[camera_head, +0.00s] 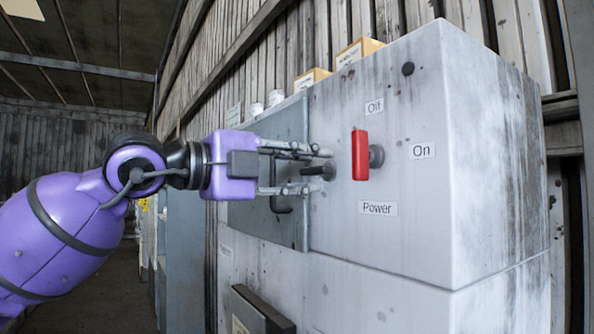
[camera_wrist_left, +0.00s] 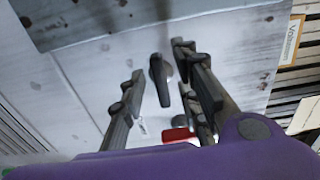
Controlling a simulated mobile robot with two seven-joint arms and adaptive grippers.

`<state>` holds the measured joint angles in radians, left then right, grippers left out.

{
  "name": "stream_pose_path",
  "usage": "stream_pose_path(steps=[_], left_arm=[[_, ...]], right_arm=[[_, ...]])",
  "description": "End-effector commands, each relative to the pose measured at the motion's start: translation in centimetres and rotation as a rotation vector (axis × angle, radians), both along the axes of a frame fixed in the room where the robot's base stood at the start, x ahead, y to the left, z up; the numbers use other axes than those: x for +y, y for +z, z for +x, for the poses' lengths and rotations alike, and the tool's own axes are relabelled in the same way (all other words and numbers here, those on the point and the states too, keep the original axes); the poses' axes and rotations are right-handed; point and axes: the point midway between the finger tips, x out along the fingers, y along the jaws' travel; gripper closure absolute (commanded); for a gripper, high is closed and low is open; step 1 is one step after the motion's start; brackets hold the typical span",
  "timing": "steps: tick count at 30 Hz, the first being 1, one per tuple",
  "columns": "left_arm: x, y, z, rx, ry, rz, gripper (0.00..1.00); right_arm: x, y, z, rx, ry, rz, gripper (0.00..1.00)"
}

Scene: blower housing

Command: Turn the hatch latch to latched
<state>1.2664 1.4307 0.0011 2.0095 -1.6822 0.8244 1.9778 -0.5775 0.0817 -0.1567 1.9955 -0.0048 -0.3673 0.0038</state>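The hatch latch (camera_head: 327,172) is a small dark knob on the pale grey housing, just right of the hatch's edge. In the left wrist view the latch (camera_wrist_left: 158,80) is an elongated black handle on a round base, pointing roughly up and down the picture. The hatch (camera_head: 292,125) is a darker grey panel, seemingly closed, with a black handle (camera_head: 281,206). My left gripper (camera_head: 314,170) is open, its fingers on either side of the latch. In the left wrist view a gap shows between the latch and each finger of the gripper (camera_wrist_left: 157,64). My right gripper is not in view.
A red power lever (camera_head: 360,155) stands upright close to the right of my fingers, with labels "Off", "On" and "Power" around it. Yellowish boxes (camera_head: 358,52) sit on top of the housing. A dark box (camera_head: 258,309) juts out below the hatch.

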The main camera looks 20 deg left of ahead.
Motion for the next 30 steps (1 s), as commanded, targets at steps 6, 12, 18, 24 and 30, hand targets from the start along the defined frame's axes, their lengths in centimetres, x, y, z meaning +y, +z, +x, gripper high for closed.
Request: stream_pose_path(steps=[6,12,18,24,30], left_arm=[[1.1,-0.1,-1.1,0.002,0.004,0.0,0.7],[2.9,-0.2,-3.4,0.004,0.003,0.0,0.7],[4.7,-0.1,-5.9,0.003,0.0,-0.002,0.7],[6.4,0.0,-8.1,0.0,0.0,-0.001,0.7],[7.2,0.0,-9.3,0.001,0.0,-0.001,0.7]], right_arm=[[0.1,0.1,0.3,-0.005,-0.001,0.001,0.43],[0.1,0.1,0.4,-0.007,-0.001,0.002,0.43],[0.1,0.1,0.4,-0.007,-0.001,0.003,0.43],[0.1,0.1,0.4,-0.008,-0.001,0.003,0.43],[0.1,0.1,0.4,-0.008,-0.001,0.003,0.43]])
